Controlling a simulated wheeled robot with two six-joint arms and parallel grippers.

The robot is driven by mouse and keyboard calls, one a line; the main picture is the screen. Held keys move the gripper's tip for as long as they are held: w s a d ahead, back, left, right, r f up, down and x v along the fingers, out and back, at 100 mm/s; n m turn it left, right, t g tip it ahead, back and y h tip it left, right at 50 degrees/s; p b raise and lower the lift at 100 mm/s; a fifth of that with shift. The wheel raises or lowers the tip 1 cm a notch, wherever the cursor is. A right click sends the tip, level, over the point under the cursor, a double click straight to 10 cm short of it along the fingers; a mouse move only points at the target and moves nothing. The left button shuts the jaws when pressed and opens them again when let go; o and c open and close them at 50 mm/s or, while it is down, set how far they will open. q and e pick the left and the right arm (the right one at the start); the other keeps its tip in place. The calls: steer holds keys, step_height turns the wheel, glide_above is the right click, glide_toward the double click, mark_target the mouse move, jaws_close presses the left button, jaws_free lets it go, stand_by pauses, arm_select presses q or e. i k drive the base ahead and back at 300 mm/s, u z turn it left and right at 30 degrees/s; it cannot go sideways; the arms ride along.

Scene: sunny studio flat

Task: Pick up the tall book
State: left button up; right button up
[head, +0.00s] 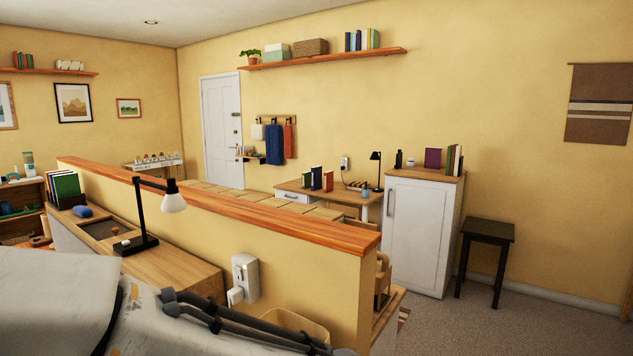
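Books stand in several places, and I cannot tell which one is the tall book. On the white cabinet (421,236) are a purple book (432,158) and, to its right, a row of upright books (454,159). On the wooden desk (345,195) stand a blue book (305,180), a green book (316,178) and a red book (328,181). Green and white books (66,186) lean in a dark holder at the left. More books stand on the high wall shelf (361,40). Neither gripper is in view.
A low yellow partition with an orange wooden top (236,211) crosses the foreground, between me and the desk. A black lamp (150,215) stands on the near desk. A dark stool (485,255) stands right of the cabinet. Carpet (520,320) is clear at lower right.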

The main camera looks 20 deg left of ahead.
mark_target(315, 171)
steer(key=z, duration=0.5)
steer(key=i, duration=6.2)
steer(key=u, duration=2.9)
steer(key=i, duration=0.9)
